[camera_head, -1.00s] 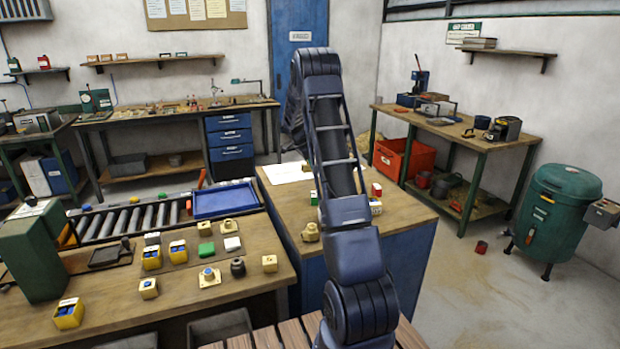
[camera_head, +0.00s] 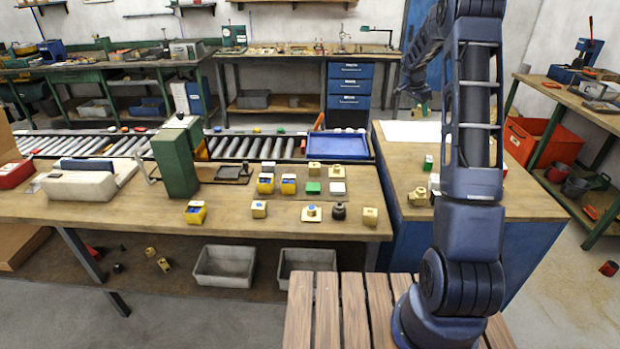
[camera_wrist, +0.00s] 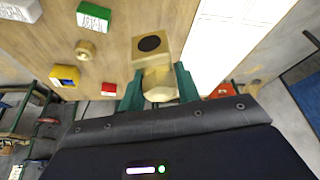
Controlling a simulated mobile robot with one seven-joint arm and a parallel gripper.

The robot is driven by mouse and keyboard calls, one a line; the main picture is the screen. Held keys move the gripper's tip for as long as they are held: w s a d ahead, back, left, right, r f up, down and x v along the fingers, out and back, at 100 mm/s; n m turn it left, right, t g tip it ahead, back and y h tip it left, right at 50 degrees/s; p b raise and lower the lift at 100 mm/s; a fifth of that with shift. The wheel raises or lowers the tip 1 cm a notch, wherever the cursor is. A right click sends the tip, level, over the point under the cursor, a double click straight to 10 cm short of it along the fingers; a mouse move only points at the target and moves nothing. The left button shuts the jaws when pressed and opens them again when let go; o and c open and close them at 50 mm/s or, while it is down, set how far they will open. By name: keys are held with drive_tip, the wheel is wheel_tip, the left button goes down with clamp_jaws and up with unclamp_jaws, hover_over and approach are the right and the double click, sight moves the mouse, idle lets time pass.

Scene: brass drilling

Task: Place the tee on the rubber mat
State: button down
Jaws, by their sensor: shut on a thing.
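My gripper (camera_wrist: 158,92) has green fingers and is shut on a tan brass-coloured fitting (camera_wrist: 151,57), apparently the tee. The fitting has a blocky end with a dark round opening and a rounded part between the fingers. In the head view my gripper (camera_head: 424,108) is small and far off, near the white sheet (camera_head: 408,132) on the right-hand bench; the fitting is not clear there. The sheet also shows beside the fitting in the wrist view (camera_wrist: 215,45). I cannot surely identify the rubber mat; a dark flat piece (camera_head: 235,171) lies on the left bench.
In the wrist view a green-and-white box (camera_wrist: 94,16), a brass ring (camera_wrist: 85,50), a yellow bin (camera_wrist: 64,75) and a red-and-white box (camera_wrist: 108,89) are nearby. A blue tray (camera_head: 337,146) and several fittings are on or by the left bench (camera_head: 130,208).

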drive_tip(key=w+a+f+n+t+y, duration=0.1)
drive_tip(key=a+f+n+t+y, duration=0.2)
drive_tip(key=a+n, duration=0.8)
drive_tip(key=a+f+n+y, duration=0.2)
drive_tip(key=a+f+n, duration=0.3)
drive_tip(key=a, duration=1.3)
drive_tip(key=s+a+r+n+g+y, duration=0.15)
drive_tip(key=s+a+n, duration=0.25)
drive_tip(key=a+n, duration=0.65)
drive_tip(key=s+a+r+n+g+y, duration=0.1)
drive_tip(key=s+a+n+g+y, duration=0.4)
drive_tip(key=a, duration=1)
drive_tip(key=f, duration=0.6)
drive_tip(key=w+f+t+h, duration=0.1)
drive_tip(key=f, duration=0.6)
drive_tip(key=f+t+h, duration=0.1)
drive_tip(key=f, duration=0.5)
drive_tip(key=shift+w+d+f+n+h, duration=0.15)
drive_tip(key=shift+d+f+n+h, duration=0.1)
drive_tip(key=shift+n, duration=0.1)
drive_tip(key=shift+f, duration=0.1)
drive_tip(key=c, duration=1)
unclamp_jaws()
